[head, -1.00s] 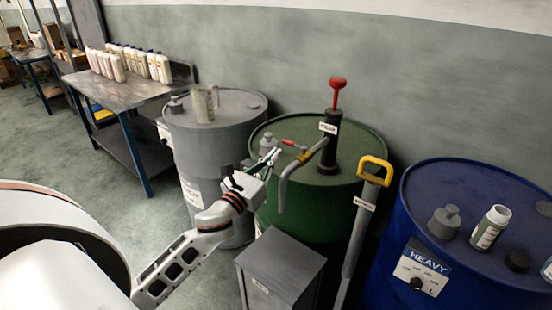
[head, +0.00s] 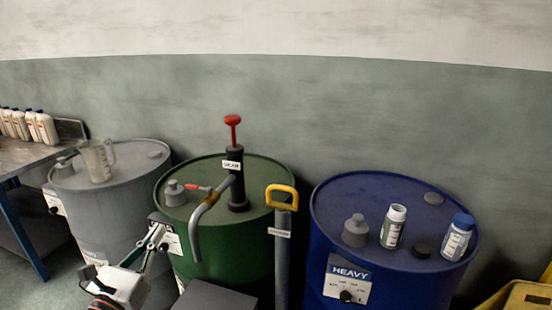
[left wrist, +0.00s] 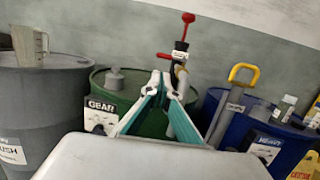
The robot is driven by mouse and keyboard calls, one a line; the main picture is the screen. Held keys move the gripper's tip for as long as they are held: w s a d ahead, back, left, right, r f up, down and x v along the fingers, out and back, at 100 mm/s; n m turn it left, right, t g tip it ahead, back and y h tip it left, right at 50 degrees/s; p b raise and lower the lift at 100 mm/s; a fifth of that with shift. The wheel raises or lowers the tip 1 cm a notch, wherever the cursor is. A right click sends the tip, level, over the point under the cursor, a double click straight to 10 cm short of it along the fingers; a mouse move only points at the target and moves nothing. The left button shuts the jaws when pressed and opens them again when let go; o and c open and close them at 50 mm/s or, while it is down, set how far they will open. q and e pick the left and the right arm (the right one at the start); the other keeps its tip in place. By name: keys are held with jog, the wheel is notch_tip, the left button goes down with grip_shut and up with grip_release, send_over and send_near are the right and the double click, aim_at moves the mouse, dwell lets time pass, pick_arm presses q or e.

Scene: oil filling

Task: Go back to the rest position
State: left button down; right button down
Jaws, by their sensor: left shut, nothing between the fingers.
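My left gripper (head: 156,236) is low in the head view, in front of the gap between the grey drum (head: 118,190) and the green drum (head: 225,235). Its fingers are together with nothing between them. In the left wrist view its teal-edged fingers (left wrist: 160,82) meet at the tips, pointing at the green drum and its pump (left wrist: 180,52). The pump with a red handle (head: 233,121) stands upright on the green drum, apart from the gripper. My right gripper does not show.
A blue drum (head: 330,215) marked HEAVY stands on the right, with two bottles (head: 394,226) and a grey can on it. A yellow-handled post (head: 283,240) stands between the drums. A measuring jug (head: 97,161) is on the grey drum. A bench (head: 20,158) is at far left.

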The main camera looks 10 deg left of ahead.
pick_arm(q)
jog(key=s+d+f+n+g, duration=0.2)
jog(key=d+f+n, duration=0.1)
jog(key=f+n, duration=0.55)
jog(key=s+d+f+n+g, duration=0.2)
jog(key=d+f+n, duration=0.2)
jog(key=f+n, duration=0.45)
jog(key=s+d+f+n+g+h, duration=0.1)
jog(key=s+d+f+n+g, duration=0.1)
jog(key=s+d+f+n, duration=0.4)
jog(key=s+d+f+n+g+h, duration=0.2)
jog(key=s+d+f+n, duration=0.4)
jog(key=f, duration=0.6)
jog(key=d+n+g, duration=0.1)
jog(key=n, duration=0.1)
jog(key=shift+s+n, duration=0.15)
jog(key=shift+n, duration=0.15)
